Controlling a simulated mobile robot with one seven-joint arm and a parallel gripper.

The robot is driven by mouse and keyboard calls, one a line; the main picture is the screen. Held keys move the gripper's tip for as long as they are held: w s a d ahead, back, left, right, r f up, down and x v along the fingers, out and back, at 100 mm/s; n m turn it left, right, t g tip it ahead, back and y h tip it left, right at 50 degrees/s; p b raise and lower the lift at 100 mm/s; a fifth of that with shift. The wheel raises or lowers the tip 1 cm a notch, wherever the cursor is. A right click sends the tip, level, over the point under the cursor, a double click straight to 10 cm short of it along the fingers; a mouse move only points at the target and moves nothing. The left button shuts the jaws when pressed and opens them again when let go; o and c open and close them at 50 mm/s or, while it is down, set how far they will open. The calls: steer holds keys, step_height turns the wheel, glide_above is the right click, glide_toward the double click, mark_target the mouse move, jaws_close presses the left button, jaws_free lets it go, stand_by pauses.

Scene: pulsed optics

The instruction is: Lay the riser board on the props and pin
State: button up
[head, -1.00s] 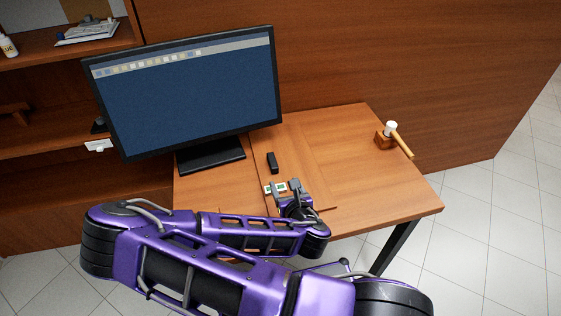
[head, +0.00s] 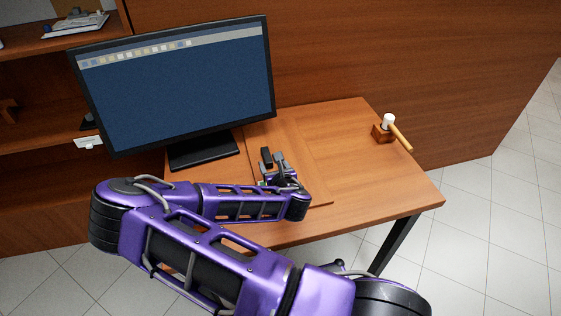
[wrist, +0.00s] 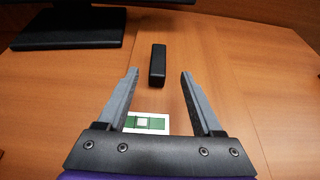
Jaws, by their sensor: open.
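My gripper (head: 272,162) is open and empty over the desk, its two fingers (wrist: 159,74) pointing at a small black block (head: 266,155). In the wrist view this block (wrist: 158,64) sits in line with the gap between the fingertips, not gripped. A flat wooden panel, possibly the riser board (wrist: 215,80), shows as thin outlines on the same-coloured desk; I cannot tell its full extent. A wooden block (head: 381,135) with a white-headed mallet (head: 399,139) stands at the right. I cannot identify the props or the pin for certain.
A monitor (head: 180,85) stands on a black foot (head: 203,152) at the left of the desk. A white-and-green card (wrist: 146,124) lies below the gripper. Shelves (head: 60,140) stand at the left, a wooden wall behind.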

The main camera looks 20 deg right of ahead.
mark_target(267, 156)
steer(key=shift+b+x, duration=0.3)
steer(key=shift+x, duration=2.9)
steer(key=shift+a, duration=0.1)
jaws_close()
steer(key=shift+r, duration=0.1)
